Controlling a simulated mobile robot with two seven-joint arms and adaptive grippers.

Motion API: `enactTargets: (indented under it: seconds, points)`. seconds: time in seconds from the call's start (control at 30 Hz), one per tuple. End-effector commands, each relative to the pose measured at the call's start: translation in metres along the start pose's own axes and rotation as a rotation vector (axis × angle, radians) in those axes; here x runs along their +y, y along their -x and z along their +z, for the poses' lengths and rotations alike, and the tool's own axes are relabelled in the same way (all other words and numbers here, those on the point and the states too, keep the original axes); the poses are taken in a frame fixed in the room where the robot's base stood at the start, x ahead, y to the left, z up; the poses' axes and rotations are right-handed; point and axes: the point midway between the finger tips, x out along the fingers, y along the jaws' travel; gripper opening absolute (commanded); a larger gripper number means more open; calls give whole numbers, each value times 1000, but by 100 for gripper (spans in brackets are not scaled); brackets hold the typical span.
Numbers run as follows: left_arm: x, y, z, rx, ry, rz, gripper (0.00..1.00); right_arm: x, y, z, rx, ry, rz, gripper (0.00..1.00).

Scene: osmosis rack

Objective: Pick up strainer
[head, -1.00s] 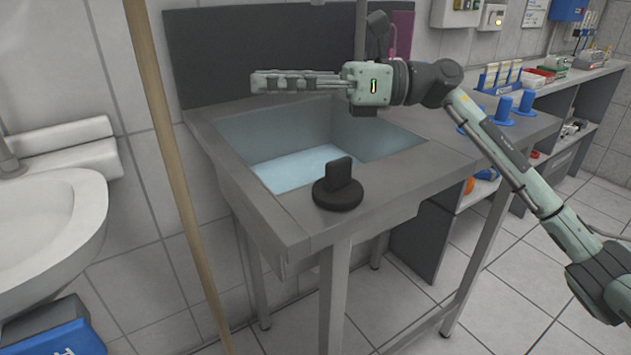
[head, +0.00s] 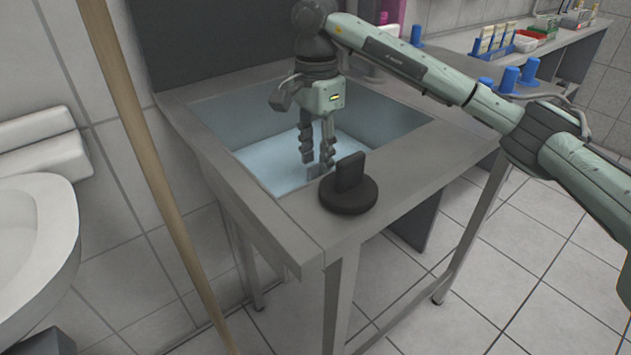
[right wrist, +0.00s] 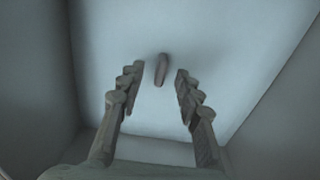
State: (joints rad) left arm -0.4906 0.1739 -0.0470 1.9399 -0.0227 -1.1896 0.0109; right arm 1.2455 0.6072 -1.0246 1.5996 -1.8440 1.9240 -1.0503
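A black round piece with an upright flat grip (head: 348,190), which looks like the strainer, sits on the front rim of the sink (head: 400,190). My right gripper (head: 317,160) points down into the basin, behind and left of this black piece and apart from it. Its two fingers are open with nothing between them in the right wrist view (right wrist: 158,88). Beyond the fingertips there, a small grey-brown elongated thing (right wrist: 161,70) shows against the pale basin floor; I cannot tell what it is. My left gripper is not in view.
The basin walls (right wrist: 40,70) stand close around the right gripper. A wooden pole (head: 150,170) rises left of the sink, with a white washbasin (head: 35,240) beyond it. Blue holders (head: 508,78) and racks stand on the counter at right.

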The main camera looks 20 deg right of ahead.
Motion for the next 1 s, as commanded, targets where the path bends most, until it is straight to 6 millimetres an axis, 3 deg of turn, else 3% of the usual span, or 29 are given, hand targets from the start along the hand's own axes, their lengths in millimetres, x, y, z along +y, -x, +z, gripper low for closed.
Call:
enactTargets:
  seconds: [0.2,0.43,0.7,1.0]
  points:
    - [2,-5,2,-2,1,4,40,0,-23,0,-1,-1,-1,34]
    - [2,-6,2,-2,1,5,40,0,-25,0,-1,-1,-2,34]
    - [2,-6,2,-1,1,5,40,0,-24,0,-1,-1,-2,1]
    - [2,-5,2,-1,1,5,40,0,-24,0,-2,-1,-2,0]
